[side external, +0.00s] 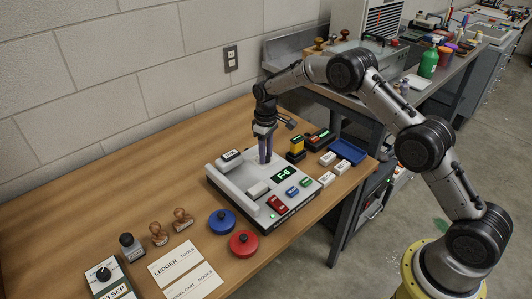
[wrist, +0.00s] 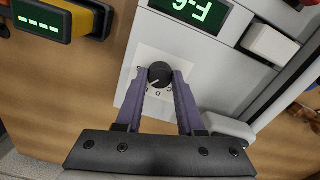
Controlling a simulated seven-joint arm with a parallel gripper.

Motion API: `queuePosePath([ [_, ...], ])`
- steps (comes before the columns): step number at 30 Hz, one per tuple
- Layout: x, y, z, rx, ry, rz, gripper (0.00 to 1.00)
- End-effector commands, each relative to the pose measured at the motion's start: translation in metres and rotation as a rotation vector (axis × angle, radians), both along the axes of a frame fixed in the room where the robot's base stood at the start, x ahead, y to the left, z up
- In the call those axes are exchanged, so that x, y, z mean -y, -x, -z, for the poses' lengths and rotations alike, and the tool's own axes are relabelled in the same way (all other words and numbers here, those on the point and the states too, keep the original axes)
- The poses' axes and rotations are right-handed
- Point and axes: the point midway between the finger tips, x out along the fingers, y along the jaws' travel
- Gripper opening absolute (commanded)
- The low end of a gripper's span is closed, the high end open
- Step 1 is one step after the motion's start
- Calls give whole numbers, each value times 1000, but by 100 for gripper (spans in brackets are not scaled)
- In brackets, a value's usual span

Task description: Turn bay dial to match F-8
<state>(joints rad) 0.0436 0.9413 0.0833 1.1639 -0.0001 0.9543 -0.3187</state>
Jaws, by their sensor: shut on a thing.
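My gripper (side external: 266,158) points down over the grey console (side external: 228,180) on the wooden table. In the wrist view my gripper (wrist: 160,78) is shut on a small black dial (wrist: 160,73), one finger on each side of it. The dial sits on a white plate (wrist: 138,64) with letters around it, some hidden by the fingers. The display (side external: 283,175) on the console shows green characters that read F-6. The display also shows upside down in the wrist view (wrist: 193,10). In the side view the dial is hidden behind the fingers.
The console carries red, blue and green buttons and light blocks. A yellow-and-black device (side external: 297,147) stands behind it, with a blue tray (side external: 348,151) at right. Blue (side external: 222,221) and red (side external: 244,243) round pads, stamps and labelled cards lie in front. A wall stands behind.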

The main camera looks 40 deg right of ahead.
Motion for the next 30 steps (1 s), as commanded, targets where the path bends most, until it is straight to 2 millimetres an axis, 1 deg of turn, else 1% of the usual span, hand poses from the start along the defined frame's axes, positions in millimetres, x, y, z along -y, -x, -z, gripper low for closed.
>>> queuePosePath([
  [3, 0, -1, -1, 3, 0, 55, 0],
  [9, 0, -1, -2, 4, 0, 111, 0],
  [23, 0, -1, -2, 5, 0, 125, 0],
  [24, 0, -2, -2, 5, 0, 125, 43],
  [28, 0, -1, -2, 4, 0, 125, 66],
  [30, 0, -1, -1, 3, 0, 125, 67],
])
